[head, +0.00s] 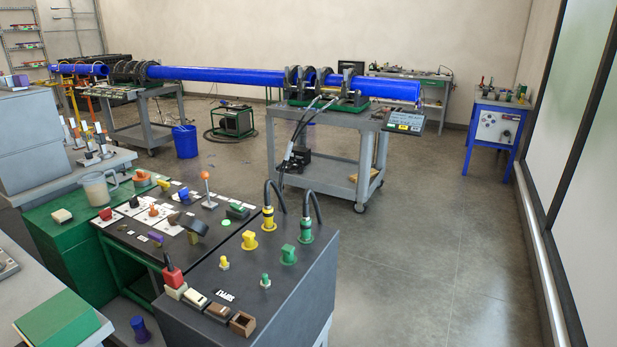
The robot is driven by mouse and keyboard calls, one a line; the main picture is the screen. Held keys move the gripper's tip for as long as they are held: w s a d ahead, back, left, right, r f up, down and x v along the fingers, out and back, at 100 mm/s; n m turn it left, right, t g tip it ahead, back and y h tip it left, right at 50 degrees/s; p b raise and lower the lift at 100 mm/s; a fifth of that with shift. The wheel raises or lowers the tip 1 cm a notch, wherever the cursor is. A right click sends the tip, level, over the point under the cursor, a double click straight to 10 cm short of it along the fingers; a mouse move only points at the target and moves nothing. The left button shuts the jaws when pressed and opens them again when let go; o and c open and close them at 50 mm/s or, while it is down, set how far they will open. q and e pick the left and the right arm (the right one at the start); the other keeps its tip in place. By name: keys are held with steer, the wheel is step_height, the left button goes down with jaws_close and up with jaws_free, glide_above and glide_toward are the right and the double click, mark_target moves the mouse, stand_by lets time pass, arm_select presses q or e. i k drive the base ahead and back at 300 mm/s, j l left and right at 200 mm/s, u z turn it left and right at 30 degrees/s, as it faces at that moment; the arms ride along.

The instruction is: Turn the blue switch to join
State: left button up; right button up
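A small blue switch (183,195) sits on the black sloped control panel (130,238), among switches of other colours. It is small in the head view, and I cannot read its position or the labels around it. The pipe fusion cart (333,130) stands farther back, with a long blue pipe (230,75) held in its dark clamps. Neither of my grippers shows in the head view.
A dark box (275,290) with yellow and green connectors and cables adjoins the panel at the right. A blue bucket (185,141) is on the floor. The floor at the right is clear.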

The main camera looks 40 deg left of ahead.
mark_target(183, 193)
steer(key=i+l, duration=0.15)
steer(key=i, duration=0.35)
steer(key=i+l, duration=0.15)
steer(key=i, duration=0.4)
steer(key=i+u, duration=0.3)
steer(key=i, duration=0.7)
steer(key=i+l+u, duration=0.25)
steer(key=i, duration=0.75)
steer(key=i+j+u, duration=0.2)
steer(key=i+u, duration=0.2)
steer(key=i+j+u, duration=0.1)
steer(key=i+u, duration=0.6)
steer(key=u, duration=0.15)
steer(key=i+l+u, duration=0.2)
steer(key=i+u, duration=0.2)
steer(key=i+l+u, duration=0.25)
steer(key=u, duration=0.15)
